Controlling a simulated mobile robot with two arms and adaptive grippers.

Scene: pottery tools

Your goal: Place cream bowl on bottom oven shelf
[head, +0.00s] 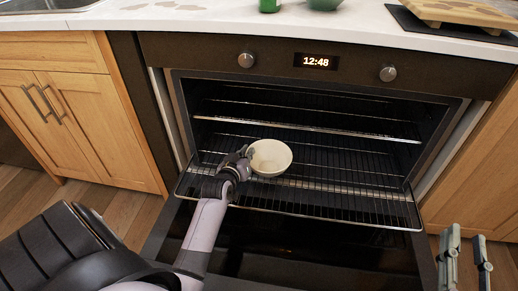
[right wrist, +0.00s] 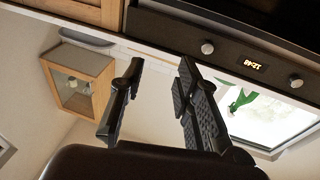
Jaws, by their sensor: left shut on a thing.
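The cream bowl (head: 271,158) is upright at the front of the open oven, over the bottom oven shelf (head: 335,203), a wire rack that sticks out forward. I cannot tell whether the bowl touches the rack. My left gripper (head: 247,155) is shut on the bowl's left rim; its fingertips are partly hidden. My right gripper (head: 466,250) is at the lower right, open and empty, away from the oven. Its two fingers stand apart in the right wrist view (right wrist: 155,95).
An upper rack (head: 310,127) is above the bowl inside the oven (head: 312,70). The oven door is folded down below the lower rack. Bare rack lies right of the bowl. Wooden cabinets (head: 85,120) flank the oven. The counter (head: 200,18) holds green items and a wooden board (head: 460,12).

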